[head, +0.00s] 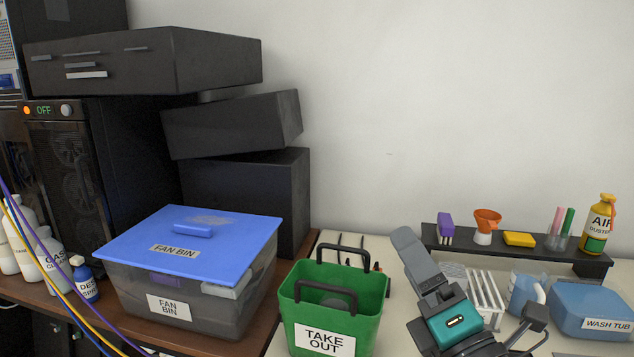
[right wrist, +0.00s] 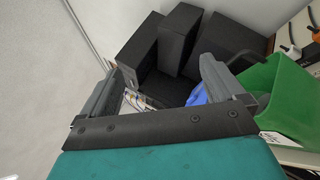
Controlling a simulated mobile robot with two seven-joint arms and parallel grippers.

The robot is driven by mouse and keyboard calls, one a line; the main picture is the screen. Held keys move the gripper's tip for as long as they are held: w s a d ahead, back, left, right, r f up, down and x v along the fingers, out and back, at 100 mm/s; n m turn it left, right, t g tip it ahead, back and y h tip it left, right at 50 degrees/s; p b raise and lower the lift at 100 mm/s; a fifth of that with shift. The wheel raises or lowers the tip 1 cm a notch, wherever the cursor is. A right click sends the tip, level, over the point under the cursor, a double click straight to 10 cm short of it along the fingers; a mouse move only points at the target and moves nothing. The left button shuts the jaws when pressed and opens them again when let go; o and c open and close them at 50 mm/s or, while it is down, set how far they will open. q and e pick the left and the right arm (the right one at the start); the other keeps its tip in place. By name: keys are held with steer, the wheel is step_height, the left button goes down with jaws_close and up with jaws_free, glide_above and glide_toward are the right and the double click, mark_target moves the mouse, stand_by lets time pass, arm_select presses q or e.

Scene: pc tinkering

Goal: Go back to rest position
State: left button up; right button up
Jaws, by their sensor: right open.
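My right gripper (head: 422,292), with a teal body and grey fingers, is at the lower right of the head view, just right of the green take-out bin (head: 365,304). In the right wrist view its two fingers (right wrist: 157,88) are spread apart with nothing held between them. The green bin also shows beside one finger there (right wrist: 290,100). My left gripper is not in view.
A fan bin with a blue lid (head: 130,240) stands on the brown desk at left. Dark cases (head: 145,62) are stacked behind it. A black shelf (head: 450,245) holds cleaning items, with a blue wash tub (head: 590,300) in front. Cables cross the lower left.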

steer(key=s+d+f+m+g+h, duration=0.25)
steer(key=d+f+m+h, duration=0.2)
steer(key=f+m, duration=0.3)
steer(key=s+d+f+m+g+h, duration=0.2)
steer(key=d+f+m+g+h, duration=0.25)
steer(key=f+m, duration=0.35)
steer(key=s+a+f+m+g+y, duration=0.1)
steer(key=s+f+m+g, duration=0.45)
steer(key=s, duration=0.35)
steer(key=s+f+m+g+y, duration=0.1)
steer(key=s+f+m+g, duration=0.4)
steer(key=s+f, duration=0.3)
arm_select(q)
steer(key=p, duration=0.1)
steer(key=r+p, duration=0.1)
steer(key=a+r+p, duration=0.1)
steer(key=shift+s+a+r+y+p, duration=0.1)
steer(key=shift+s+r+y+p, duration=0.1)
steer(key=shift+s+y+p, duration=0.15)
arm_select(e)
steer(key=w+a+f+t+y, duration=0.1)
steer(key=w+a+f+t, duration=0.2)
steer(key=w+t, duration=0.3)
steer(key=shift+w+f+n+t, duration=0.3)
steer(key=shift+w+f+t, duration=0.05)
steer(key=shift+f+t, duration=0.35)
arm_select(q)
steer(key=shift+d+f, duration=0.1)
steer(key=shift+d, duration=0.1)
